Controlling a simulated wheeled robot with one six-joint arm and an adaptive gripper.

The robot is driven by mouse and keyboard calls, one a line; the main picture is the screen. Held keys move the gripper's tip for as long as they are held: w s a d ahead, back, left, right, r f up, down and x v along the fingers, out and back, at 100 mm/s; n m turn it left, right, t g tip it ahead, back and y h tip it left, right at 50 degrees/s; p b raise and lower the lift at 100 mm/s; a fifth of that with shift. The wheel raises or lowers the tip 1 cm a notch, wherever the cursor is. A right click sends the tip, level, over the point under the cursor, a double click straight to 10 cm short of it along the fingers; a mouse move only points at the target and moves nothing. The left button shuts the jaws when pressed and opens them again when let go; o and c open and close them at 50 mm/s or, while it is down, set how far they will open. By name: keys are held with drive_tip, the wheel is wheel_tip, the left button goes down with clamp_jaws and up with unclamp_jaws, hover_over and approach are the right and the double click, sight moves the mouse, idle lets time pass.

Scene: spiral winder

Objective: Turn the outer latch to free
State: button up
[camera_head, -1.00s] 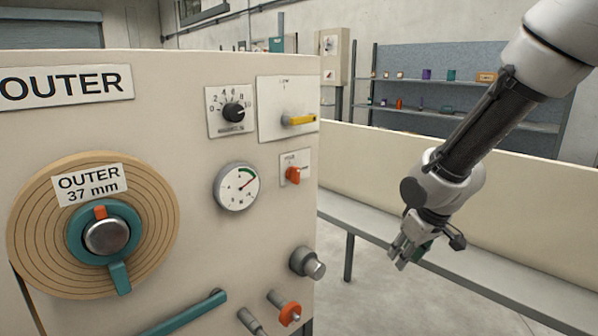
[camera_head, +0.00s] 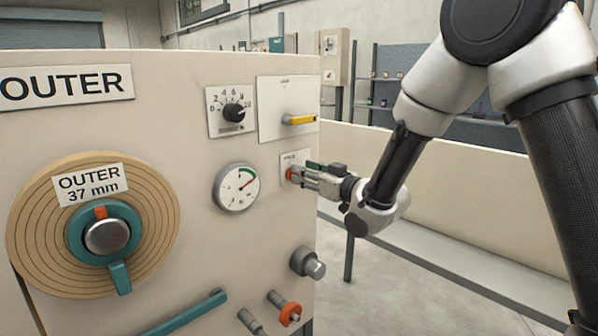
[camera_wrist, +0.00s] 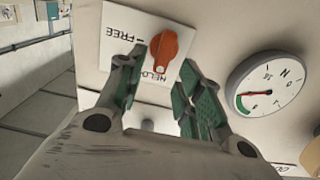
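The orange latch (camera_head: 290,173) is a small knob on a white plate to the right of the gauge on the panel marked OUTER. In the wrist view the orange latch (camera_wrist: 163,52) shows against its plate (camera_wrist: 120,22), lettered FREE and, partly covered, what looks like HELD. Its narrow end lies toward the HELD lettering. My gripper (camera_head: 296,173) is at the plate and partly hides the latch in the head view. In the wrist view my gripper (camera_wrist: 161,62) has its green-padded fingers apart, one on each side of the latch, with gaps. Contact with the panel cannot be told.
The gauge (camera_head: 236,188) is left of the latch, the yellow handle (camera_head: 299,120) above it. A grey knob (camera_head: 307,263) and an orange-collared knob (camera_head: 285,309) project below. A wound roll (camera_head: 40,240) with a teal hub is at left. A low cream wall (camera_head: 450,195) stands at right.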

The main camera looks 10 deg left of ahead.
drive_tip(key=shift+x, duration=1.45)
clamp_jaws()
drive_tip(key=shift+m, duration=0.4)
drive_tip(key=shift+w+d+f+m, duration=0.2)
drive_tip(key=shift+w+f+m, duration=0.1)
drive_tip(key=shift+m, duration=2.55)
drive_tip(key=shift+w+d+f+m, duration=0.2)
drive_tip(key=shift+d+f+m, duration=0.1)
drive_tip(key=shift+m, duration=2.6)
drive_tip(key=shift+w+d+f+m, duration=0.15)
drive_tip(key=shift+w+f+m, duration=0.15)
drive_tip(key=shift+m, duration=2.55)
